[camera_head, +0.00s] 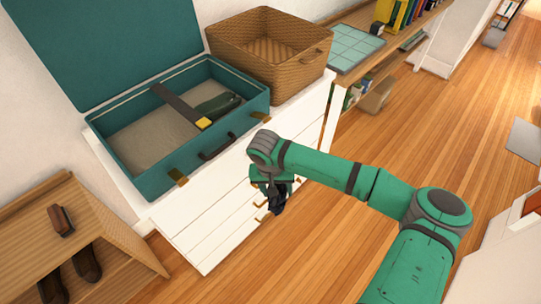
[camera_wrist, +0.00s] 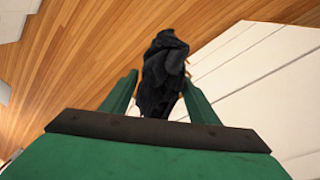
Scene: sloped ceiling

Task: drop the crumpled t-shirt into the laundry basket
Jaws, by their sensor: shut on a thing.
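A dark, crumpled t-shirt (camera_wrist: 163,75) is held between the two green fingers of my gripper (camera_wrist: 160,95) in the wrist view. In the head view the t-shirt (camera_head: 277,200) hangs below my gripper (camera_head: 272,185), in front of the white dresser's drawers and below its top. The wicker laundry basket (camera_head: 305,75) stands on the dresser top, above and slightly right of my gripper in the picture. The part of its inside that shows looks empty.
An open teal suitcase (camera_head: 155,180) sits left of the basket on the white dresser (camera_head: 215,230), holding some dark items. A wooden shoe shelf (camera_head: 110,255) stands at lower left. A shelf with books (camera_head: 400,15) is at the back. The wooden floor at right is mostly clear.

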